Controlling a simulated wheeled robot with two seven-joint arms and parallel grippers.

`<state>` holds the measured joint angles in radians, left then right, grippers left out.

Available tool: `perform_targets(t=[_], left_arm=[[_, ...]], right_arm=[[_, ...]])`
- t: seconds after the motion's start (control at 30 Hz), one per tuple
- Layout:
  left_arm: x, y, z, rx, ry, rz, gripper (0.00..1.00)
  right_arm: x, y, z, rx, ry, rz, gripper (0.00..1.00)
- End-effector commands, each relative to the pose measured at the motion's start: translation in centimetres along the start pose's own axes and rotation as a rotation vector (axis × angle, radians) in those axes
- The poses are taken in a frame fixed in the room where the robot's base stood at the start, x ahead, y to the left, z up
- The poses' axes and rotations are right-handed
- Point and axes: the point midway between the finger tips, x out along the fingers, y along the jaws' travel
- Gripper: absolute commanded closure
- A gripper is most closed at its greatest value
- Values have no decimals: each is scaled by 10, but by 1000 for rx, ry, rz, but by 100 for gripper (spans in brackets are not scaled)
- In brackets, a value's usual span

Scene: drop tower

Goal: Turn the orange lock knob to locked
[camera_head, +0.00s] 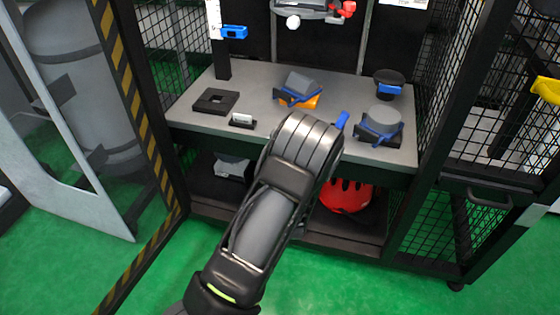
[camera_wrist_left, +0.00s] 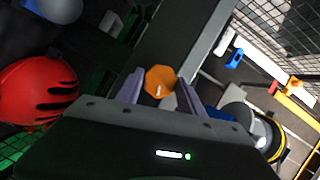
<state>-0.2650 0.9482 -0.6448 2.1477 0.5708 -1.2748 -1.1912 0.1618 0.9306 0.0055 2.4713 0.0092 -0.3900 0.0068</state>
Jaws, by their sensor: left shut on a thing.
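The orange lock knob (camera_wrist_left: 160,81) shows in the left wrist view as a many-sided orange face with a small pale mark. It sits between the two fingers of my left gripper (camera_wrist_left: 159,92), which is shut on it. In the head view my left arm reaches up to the front edge of the worktable. Its wrist hides the gripper and the knob there. I cannot read from the pale mark whether the knob is at locked. My right gripper is in neither view.
The grey worktable (camera_head: 258,113) bears a black square block (camera_head: 215,101), a grey block on a blue and orange holder (camera_head: 299,86), and a grey round piece in a blue holder (camera_head: 383,121). A red helmet (camera_head: 346,197) lies on the shelf below. Mesh walls flank the table.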

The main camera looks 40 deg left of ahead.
Motion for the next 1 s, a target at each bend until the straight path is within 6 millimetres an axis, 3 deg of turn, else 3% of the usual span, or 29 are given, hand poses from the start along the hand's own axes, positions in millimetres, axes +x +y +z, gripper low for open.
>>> perform_targets(t=[0.4, 1.0], left_arm=[[0, 3, 0, 260, 1, -106, 95], [0, 2, 0, 312, 1, -128, 95]], right_arm=[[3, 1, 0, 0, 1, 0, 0], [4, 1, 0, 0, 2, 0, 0]])
